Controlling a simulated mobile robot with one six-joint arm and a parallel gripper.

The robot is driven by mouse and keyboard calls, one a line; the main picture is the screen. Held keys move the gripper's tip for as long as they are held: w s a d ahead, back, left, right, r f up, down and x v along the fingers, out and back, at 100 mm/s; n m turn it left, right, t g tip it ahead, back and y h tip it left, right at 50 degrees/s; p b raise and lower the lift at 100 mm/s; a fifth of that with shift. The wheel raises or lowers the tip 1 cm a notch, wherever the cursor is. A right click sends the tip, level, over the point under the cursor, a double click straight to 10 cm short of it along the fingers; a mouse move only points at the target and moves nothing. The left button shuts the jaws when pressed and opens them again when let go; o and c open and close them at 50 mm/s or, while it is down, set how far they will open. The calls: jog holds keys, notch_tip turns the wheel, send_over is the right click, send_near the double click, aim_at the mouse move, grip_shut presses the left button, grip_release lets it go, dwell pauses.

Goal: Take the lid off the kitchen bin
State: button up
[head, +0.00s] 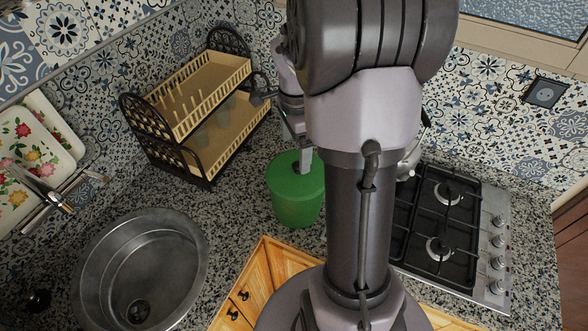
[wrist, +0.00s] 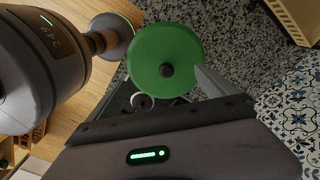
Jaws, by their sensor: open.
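The green kitchen bin (head: 297,205) stands on the speckled counter in the head view, between the dish rack and the hob. Its round green lid (wrist: 165,45) is on it, with a small dark knob (wrist: 166,70) at the centre. My gripper (head: 302,163) is open and over the lid in the head view, mostly hidden by my arm. The other finger is hard to make out. I cannot tell whether the fingers touch the knob.
A two-tier dish rack (head: 200,95) stands behind and left of the bin. A round metal sink (head: 142,265) is at the front left, and a gas hob (head: 445,225) is on the right. A kettle (head: 410,160), partly hidden by my arm, is near the hob. Floral trays (head: 30,165) lean at the left wall.

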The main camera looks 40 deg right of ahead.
aim_at(298, 165)
jog(key=f, duration=0.3)
jog(key=d+f, duration=0.1)
jog(key=f, duration=0.2)
jog(key=f+b, duration=0.1)
jog(key=f, duration=0.2)
jog(key=shift+w+d, duration=0.3)
jog(key=shift+w, duration=0.1)
jog(key=shift+s+a+r, duration=0.1)
jog(key=shift+c, duration=0.3)
jog(key=c, duration=1.1)
jog(key=shift+s, duration=0.15)
grip_shut()
jog(key=shift+a, duration=0.1)
